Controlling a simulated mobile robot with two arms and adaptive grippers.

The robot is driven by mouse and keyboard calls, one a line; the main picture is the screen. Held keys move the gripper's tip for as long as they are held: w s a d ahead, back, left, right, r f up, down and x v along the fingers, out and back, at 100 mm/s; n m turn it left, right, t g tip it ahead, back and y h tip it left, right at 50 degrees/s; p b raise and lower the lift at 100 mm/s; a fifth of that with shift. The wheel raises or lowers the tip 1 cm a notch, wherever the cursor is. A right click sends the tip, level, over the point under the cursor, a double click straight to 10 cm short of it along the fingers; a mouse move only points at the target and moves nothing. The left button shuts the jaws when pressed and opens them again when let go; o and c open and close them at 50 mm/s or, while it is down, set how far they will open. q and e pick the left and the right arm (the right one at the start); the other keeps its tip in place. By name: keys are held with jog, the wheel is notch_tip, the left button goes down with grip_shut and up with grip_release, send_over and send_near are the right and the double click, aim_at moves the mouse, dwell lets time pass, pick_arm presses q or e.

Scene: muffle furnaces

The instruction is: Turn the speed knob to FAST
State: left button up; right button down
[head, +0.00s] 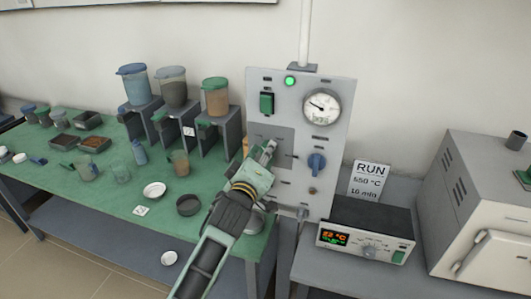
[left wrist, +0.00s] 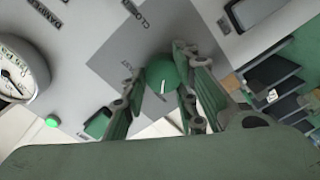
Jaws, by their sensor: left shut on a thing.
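The grey control panel (head: 341,90) stands upright at the wall in the head view. My left gripper (head: 267,152) reaches up to its darker grey plate and hides the speed knob there. In the left wrist view, the round green knob (left wrist: 166,76) sits between the two fingers of the left gripper (left wrist: 160,68), which is shut on it. A white pointer line shows on the knob. A small label that seems to read FAST (left wrist: 127,72) is on the plate beside it. My right gripper is not in view.
The panel also has a green switch (head: 267,103), a lit green lamp (head: 289,81), a dial gauge (head: 322,106) and a blue knob (head: 316,163). Hoppers (head: 172,88) and dishes (head: 154,190) stand left; a controller (head: 365,232) and furnace (head: 482,205) stand right.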

pick_arm(q)
jog(key=shift+d+r+m, duration=0.1)
jog(key=shift+r+m, duration=0.2)
jog(key=m, duration=0.5)
jog(key=f+m+p, duration=0.1)
jog(key=m, duration=0.5)
jog(key=m+p, duration=0.1)
jog(key=m, duration=0.5)
jog(key=shift+s+d+f, duration=0.15)
jog(key=shift+f+m, duration=0.15)
jog(key=shift+m, duration=0.15)
dwell(0.3)
jog(key=o, duration=0.9)
jog(key=shift+o, duration=0.6)
jog(key=shift+d, duration=0.15)
